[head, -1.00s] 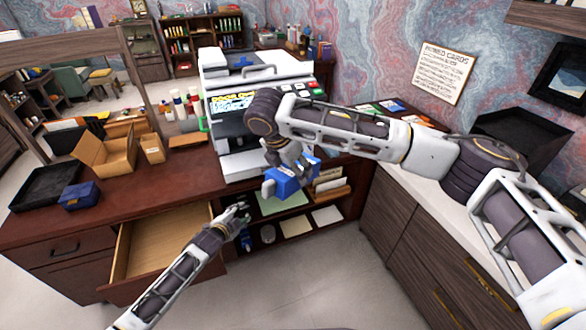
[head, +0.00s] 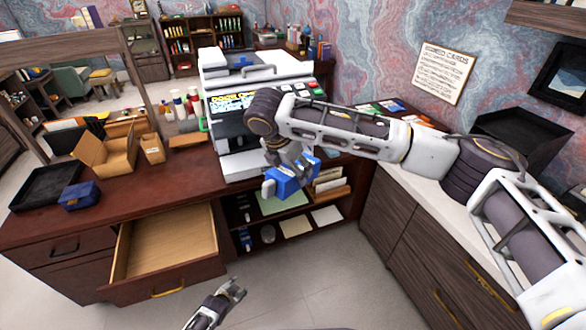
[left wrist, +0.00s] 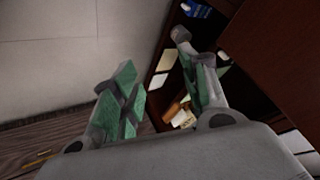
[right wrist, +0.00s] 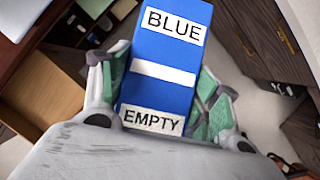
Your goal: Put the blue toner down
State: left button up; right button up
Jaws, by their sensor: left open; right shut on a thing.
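The blue toner (head: 291,180) is a blue box held in front of the printer and above the open shelves. In the right wrist view the blue toner (right wrist: 170,65) shows labels reading "BLUE" and "EMPTY". My right gripper (head: 285,168) is shut on it, with green finger pads on both sides (right wrist: 165,90). My left gripper (head: 236,290) is open and empty, low over the floor in front of the desk. In the left wrist view its fingers (left wrist: 160,85) are apart with nothing between them.
The printer (head: 230,155) stands on the desk with its front open. An empty drawer (head: 165,240) is pulled out. A blue box (head: 79,195) and a black tray (head: 45,185) sit at the desk's left. Shelves below the printer hold papers (head: 295,226). A side counter (head: 400,172) is at right.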

pick_arm(q)
jog(key=s+a+f+n+g, duration=0.1)
jog(key=s+f, duration=0.5)
jog(key=s, duration=0.8)
jog(key=s+a+f+n+g+y, duration=0.1)
jog(key=s+f, duration=0.6)
jog(key=s, duration=0.7)
jog(key=s+a+f+n+g, duration=0.2)
jog(key=s+f, duration=0.4)
jog(key=s, duration=0.8)
jog(key=n+g, duration=0.1)
jog(key=g, duration=0.1)
jog(key=shift+a+f+n+g, duration=0.3)
jog(key=shift+f+n, duration=0.05)
jog(key=shift+n, duration=0.05)
jog(key=shift+s, duration=0.1)
